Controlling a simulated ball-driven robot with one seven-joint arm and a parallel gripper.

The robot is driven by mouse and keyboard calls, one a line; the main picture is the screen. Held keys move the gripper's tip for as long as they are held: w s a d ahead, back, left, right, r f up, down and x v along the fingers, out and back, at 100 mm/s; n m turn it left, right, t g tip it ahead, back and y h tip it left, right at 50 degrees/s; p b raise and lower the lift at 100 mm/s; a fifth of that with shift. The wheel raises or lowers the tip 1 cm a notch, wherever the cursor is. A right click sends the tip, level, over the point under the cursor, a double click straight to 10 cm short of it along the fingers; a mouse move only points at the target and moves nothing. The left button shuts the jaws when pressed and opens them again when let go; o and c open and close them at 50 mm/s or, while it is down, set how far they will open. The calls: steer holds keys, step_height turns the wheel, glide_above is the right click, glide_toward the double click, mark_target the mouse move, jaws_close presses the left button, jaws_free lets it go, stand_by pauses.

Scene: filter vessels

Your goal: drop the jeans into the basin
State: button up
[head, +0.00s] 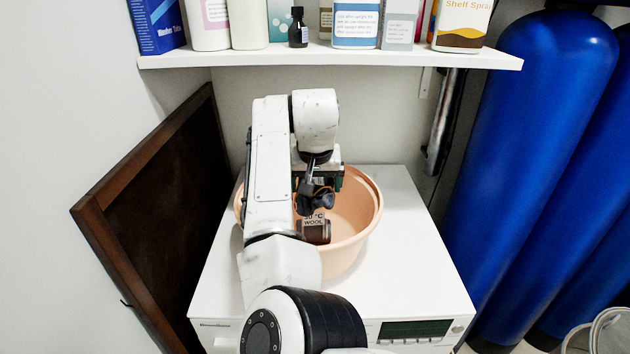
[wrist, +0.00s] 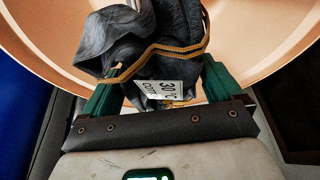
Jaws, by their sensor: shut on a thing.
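The jeans (wrist: 150,60) are a crumpled dark grey cloth with an orange-brown stitched edge and a white care label, filling the middle of the wrist view. My gripper (wrist: 158,82) is shut on them, with a green finger at each side. In the head view my gripper (head: 320,180) is over the peach basin (head: 362,215), and the dark jeans (head: 318,197) hang below it. The basin also fills the back of the wrist view (wrist: 240,42). My arm hides the basin's left part. A brown item (head: 315,232) with a "30 °C WOOL" label shows within the basin's outline.
The basin stands on a white appliance (head: 400,285) with a front display. A shelf (head: 330,58) with bottles and boxes is above and behind. A dark framed panel (head: 150,230) leans at the left. Tall blue vessels (head: 540,110) stand at the right.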

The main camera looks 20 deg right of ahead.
steer(key=shift+f, duration=0.25)
steer(key=o, duration=1.1)
steer(key=v, duration=1)
steer(key=shift+s+r+b, duration=0.2)
steer(key=shift+r+b, duration=0.15)
steer(key=shift+b, duration=0.05)
